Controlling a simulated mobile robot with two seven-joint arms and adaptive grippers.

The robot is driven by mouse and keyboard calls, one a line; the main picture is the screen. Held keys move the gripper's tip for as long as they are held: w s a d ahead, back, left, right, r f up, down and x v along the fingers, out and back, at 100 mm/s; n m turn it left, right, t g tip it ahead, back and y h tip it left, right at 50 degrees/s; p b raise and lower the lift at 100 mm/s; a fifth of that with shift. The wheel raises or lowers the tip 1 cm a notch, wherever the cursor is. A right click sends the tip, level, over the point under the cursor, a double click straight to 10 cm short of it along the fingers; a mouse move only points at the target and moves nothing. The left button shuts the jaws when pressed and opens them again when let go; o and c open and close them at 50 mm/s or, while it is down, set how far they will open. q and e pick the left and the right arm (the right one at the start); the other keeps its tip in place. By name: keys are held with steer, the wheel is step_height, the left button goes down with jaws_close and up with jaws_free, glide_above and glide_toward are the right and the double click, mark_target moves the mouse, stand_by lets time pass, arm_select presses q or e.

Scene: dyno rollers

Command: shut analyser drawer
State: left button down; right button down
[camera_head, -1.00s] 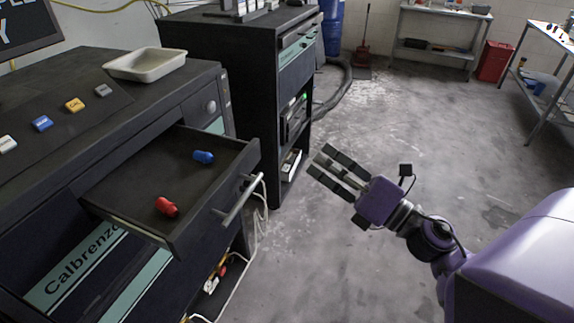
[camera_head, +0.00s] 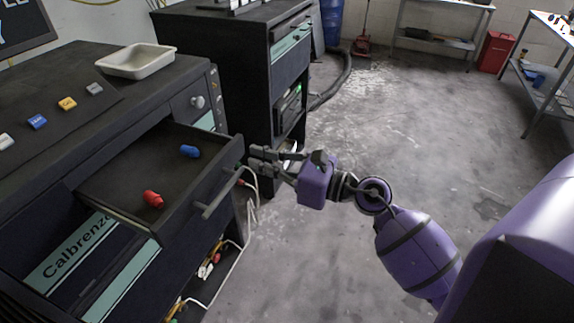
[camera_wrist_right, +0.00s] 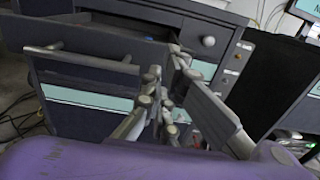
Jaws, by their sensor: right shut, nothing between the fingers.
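The analyser drawer (camera_head: 110,180) is pulled out of the dark analyser cabinet (camera_head: 60,75). A red fitting (camera_head: 153,199) and a blue fitting (camera_head: 190,151) lie inside it. Its grey bar handle (camera_head: 222,193) is on the front panel; it also shows in the right wrist view (camera_wrist_right: 85,52). My right gripper (camera_head: 264,160) is shut and empty, close to the far end of the drawer front. In the right wrist view the gripper's fingers (camera_wrist_right: 172,65) point at the drawer's right end. I cannot tell whether they touch it. My left gripper is out of view.
A white tray (camera_head: 136,61) and several coloured buttons (camera_head: 67,103) are on the cabinet top. A second dark cabinet (camera_head: 225,60) stands behind. White cables (camera_head: 236,255) hang below the drawer. The floor (camera_head: 400,150) to the right is clear.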

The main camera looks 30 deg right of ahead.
mark_target(234, 155)
steer(key=x, duration=0.2)
steer(key=shift+w+a+r+p, duration=0.15)
steer(key=shift+w+a+p, duration=0.05)
steer(key=shift+w+p, duration=0.1)
steer(key=shift+w+a, duration=0.35)
steer(key=shift+w, duration=0.1)
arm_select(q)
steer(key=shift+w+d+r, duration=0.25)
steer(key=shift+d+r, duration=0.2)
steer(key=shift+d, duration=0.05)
arm_select(e)
steer(key=shift+f, duration=0.25)
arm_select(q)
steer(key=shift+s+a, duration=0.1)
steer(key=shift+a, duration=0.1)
